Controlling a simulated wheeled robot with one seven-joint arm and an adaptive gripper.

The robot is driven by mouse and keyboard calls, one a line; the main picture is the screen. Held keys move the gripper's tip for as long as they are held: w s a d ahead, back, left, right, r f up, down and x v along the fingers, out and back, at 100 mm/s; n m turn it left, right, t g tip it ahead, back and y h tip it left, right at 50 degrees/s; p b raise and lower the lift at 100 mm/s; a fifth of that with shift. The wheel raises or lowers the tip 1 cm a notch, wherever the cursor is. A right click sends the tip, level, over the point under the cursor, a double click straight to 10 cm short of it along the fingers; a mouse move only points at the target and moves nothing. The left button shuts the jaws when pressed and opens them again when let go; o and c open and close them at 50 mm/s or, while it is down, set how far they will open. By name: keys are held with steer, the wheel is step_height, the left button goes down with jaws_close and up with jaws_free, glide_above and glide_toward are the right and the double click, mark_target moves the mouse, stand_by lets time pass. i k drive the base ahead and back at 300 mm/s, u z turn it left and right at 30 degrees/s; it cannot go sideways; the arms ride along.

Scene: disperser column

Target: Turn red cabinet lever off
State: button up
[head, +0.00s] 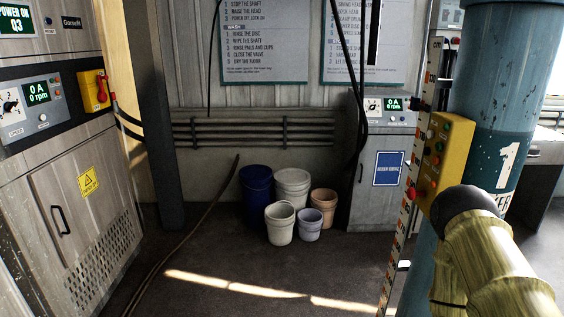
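A red lever (102,89) sits on a yellow switch box (92,91) at the side of the grey cabinet (75,185) on the left. The red handle looks roughly upright. The upper cabinet display (15,20) is lit and reads "POWER ON Q3". The display below it (38,92) reads 0 A and 0 rpm. My gripper is not in view. Part of my arm, yellowish with a dark joint, shows at the lower right, far from the lever.
A blue column (490,110) with a yellow button box (445,160) stands on the right. Several buckets (292,188) stand by the back wall, beside a second grey cabinet (378,190). A dark post (163,110) and a floor cable (195,225) are near the left cabinet. The middle floor is clear.

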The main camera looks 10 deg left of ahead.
mark_target(101, 96)
steer(key=u, duration=0.15)
steer(key=i, duration=1.6)
steer(key=u, duration=0.7)
steer(key=i, duration=1.7)
steer(key=u, duration=0.65)
